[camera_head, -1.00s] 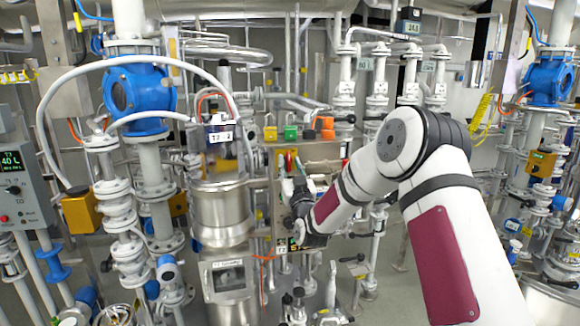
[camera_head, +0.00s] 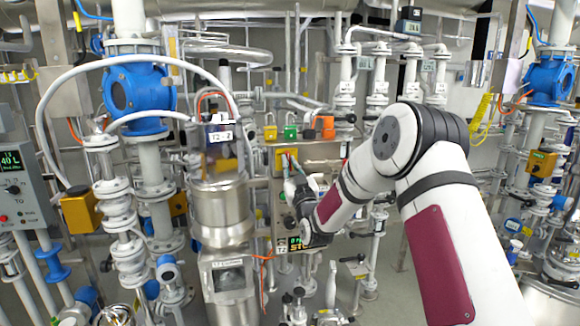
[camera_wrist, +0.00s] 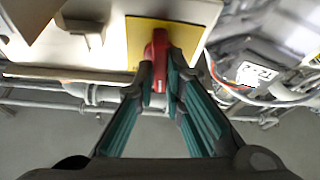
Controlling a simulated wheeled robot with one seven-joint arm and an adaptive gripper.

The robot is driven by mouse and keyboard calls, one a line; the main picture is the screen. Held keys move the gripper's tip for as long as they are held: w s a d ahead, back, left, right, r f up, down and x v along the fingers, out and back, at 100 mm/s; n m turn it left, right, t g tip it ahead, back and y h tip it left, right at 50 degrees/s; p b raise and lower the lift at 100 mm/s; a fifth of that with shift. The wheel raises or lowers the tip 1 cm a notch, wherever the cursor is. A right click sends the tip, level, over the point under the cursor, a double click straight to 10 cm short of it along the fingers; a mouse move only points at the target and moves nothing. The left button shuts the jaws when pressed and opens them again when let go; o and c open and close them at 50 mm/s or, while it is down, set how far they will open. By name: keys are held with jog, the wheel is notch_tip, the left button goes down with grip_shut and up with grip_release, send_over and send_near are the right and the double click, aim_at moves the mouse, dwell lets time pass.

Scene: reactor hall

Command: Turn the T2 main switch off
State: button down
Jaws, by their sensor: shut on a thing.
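The T2 main switch is a red handle (camera_wrist: 160,45) on a yellow plate (camera_wrist: 134,38), at the top middle of the wrist view. The teal fingers of my gripper (camera_wrist: 160,72) are shut on the red handle, one on each side of it. In the head view my gripper (camera_head: 290,172) is at the upper part of a grey control box (camera_head: 328,151), where a bit of the yellow plate (camera_head: 279,160) shows. A T2 label (camera_head: 282,247) and a lit green display (camera_head: 294,243) are low on that box, partly behind my wrist.
A steel vessel marked T2 (camera_head: 220,210) stands just left of the box. Orange, green and yellow blocks (camera_head: 290,132) sit above it. White valve pipes (camera_head: 376,85) stand behind my arm. A blue-valved pipe (camera_head: 138,95) is farther left.

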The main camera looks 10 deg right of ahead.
jog(key=shift+d+r+n+g+y+b, duration=0.2)
jog(key=shift+n+g+y, duration=0.75)
jog(key=shift+n, duration=2.4)
jog(key=shift+a+f+n+g+y+b, duration=0.25)
jog(key=shift+n+g+y, duration=0.75)
jog(key=shift+n, duration=2.3)
jog(key=shift+d+r+n+g+y+b, duration=0.3)
jog(key=shift+n+g+y, duration=0.65)
jog(key=shift+n, duration=2.4)
jog(key=shift+a+f, duration=0.1)
jog(key=shift+a, duration=0.05)
jog(key=c, duration=1.7)
grip_release()
jog(key=shift+o, duration=0.2)
jog(key=v, duration=1.2)
